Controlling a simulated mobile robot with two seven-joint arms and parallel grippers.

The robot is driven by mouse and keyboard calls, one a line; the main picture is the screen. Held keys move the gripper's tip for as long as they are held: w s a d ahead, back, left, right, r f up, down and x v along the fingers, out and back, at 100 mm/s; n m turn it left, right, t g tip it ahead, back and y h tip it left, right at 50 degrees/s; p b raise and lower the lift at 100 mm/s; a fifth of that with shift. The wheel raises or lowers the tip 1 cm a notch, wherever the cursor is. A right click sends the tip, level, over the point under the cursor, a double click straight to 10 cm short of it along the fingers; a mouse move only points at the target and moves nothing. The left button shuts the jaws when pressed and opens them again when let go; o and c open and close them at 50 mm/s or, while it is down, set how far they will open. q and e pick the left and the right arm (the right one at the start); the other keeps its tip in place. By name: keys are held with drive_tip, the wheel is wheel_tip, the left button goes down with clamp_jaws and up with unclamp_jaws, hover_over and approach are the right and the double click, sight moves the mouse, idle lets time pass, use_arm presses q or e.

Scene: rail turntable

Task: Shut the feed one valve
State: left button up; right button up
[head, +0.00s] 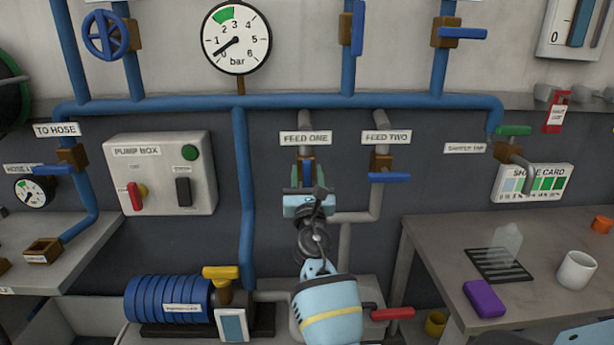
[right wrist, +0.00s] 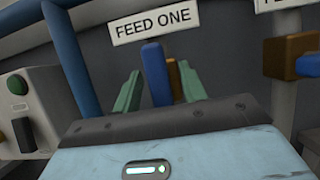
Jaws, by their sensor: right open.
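The feed one valve's blue handle (right wrist: 156,76) stands upright between the fingers of my right gripper (right wrist: 160,88) in the right wrist view. The two green fingers are spread, with a gap on each side of the handle. In the head view my right gripper (head: 308,174) is at the valve, just below the FEED ONE label (head: 306,138), and hides much of the handle and valve body. The label also shows in the right wrist view (right wrist: 154,24). My left gripper is not in view.
The feed two valve (head: 389,177) is close on the right, its blue handle lying crosswise. The pump box (head: 160,180) is on the wall to the left. A blue pipe (head: 244,200) runs down between them. A bench (head: 440,232) stands at right.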

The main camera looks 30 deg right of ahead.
clamp_jaws()
